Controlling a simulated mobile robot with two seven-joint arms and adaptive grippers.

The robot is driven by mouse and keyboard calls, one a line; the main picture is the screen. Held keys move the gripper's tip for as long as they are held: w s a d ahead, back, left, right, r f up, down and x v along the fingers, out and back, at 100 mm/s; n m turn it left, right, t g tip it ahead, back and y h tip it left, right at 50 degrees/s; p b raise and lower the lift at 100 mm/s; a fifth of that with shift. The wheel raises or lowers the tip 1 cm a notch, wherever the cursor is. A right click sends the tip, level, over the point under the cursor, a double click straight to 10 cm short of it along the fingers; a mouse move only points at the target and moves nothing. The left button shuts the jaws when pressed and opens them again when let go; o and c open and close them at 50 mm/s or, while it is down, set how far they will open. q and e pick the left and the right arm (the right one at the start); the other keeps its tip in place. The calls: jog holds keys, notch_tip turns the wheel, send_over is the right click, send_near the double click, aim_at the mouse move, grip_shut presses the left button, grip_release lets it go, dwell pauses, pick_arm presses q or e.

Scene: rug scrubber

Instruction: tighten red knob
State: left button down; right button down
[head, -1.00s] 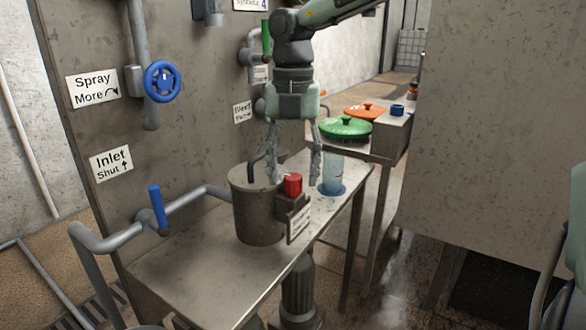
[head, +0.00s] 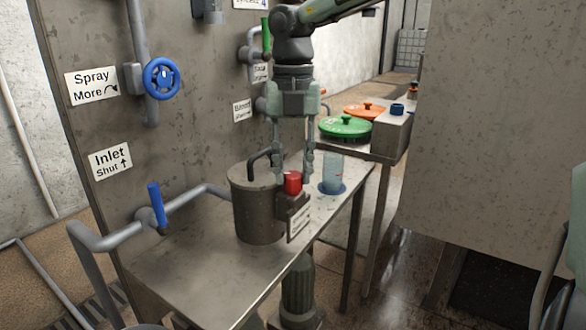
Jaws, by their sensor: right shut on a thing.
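The red knob (head: 293,183) sits on a small dark bracket on the front right side of a grey metal pot (head: 256,212). A white label (head: 299,222), too small to read, is on the bracket below the knob. My right gripper (head: 293,174) reaches down from above, with one finger on each side of the knob. It is shut on the red knob, and the fingertips partly cover its sides. My left gripper is not in view.
The pot stands on a metal bench (head: 200,270). A clear cylinder (head: 333,174) stands close behind the knob. A blue lever (head: 157,205) and blue wheel (head: 161,78) are on the left panel. Green (head: 345,126) and orange (head: 365,110) lids lie behind.

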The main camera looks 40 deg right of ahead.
jog(key=shift+n+b, duration=0.3)
jog(key=shift+n, duration=0.4)
jog(key=n, duration=0.3)
jog(key=shift+n+b, duration=0.3)
jog(key=shift+n, duration=0.1)
jog(key=n, duration=0.2)
jog(key=shift+n, duration=0.3)
jog(key=n, duration=0.3)
jog(key=shift+n, duration=0.3)
jog(key=n, duration=0.3)
jog(key=shift+d+n, duration=0.1)
jog(key=shift+n, duration=0.2)
jog(key=n+p, duration=0.1)
jog(key=n, duration=0.4)
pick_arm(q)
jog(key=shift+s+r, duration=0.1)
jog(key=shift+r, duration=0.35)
pick_arm(e)
jog(key=shift+n, duration=1.3)
